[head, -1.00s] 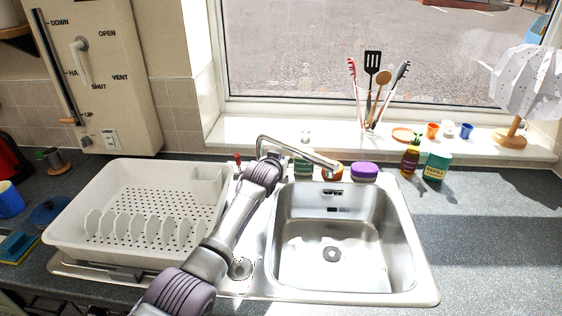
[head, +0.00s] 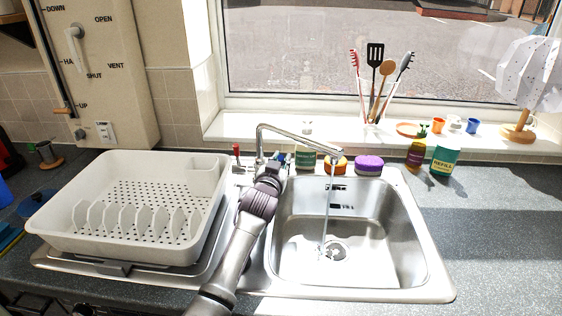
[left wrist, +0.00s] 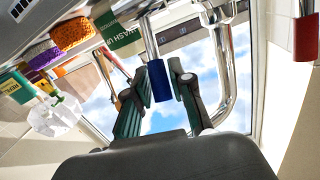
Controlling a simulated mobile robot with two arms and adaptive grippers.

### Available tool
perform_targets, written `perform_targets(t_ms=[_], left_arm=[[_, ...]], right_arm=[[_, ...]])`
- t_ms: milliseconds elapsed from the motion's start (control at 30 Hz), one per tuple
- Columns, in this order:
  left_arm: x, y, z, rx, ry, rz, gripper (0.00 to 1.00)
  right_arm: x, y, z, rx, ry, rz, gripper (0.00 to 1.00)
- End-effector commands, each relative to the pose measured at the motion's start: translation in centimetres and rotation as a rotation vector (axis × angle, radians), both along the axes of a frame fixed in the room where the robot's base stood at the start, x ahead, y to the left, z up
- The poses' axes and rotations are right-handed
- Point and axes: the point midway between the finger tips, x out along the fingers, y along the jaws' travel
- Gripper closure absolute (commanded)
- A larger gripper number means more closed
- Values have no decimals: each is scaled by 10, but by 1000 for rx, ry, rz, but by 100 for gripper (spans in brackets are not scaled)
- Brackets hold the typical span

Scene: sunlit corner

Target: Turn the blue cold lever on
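The blue cold lever (left wrist: 159,84) shows upright between the fingers of my left gripper (left wrist: 157,72) in the left wrist view. In the head view my left gripper (head: 275,166) is at the right side of the tap's base and hides most of the lever. The chrome tap (head: 298,137) arches over the sink, and a thin stream of water (head: 325,218) falls from its spout. The red lever (head: 236,150) stands on the tap's left side. My right gripper is not in view.
A white dish rack (head: 125,240) stands left of the sink (head: 400,240). A refill bottle (head: 445,158) stands further right. The right counter is mostly clear.

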Motion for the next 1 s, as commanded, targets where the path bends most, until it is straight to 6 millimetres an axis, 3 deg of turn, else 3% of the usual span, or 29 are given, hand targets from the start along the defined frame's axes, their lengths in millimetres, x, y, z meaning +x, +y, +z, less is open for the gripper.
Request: perform_targets(t_ms=[100,533,1000], left_arm=[[0,0,0,0,0,0,57],[-8,2,0,0,0,1,57],[-90,15,1,0,1,-1,57]], right_arm=[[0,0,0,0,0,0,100],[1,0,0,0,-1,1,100],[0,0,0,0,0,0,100]])
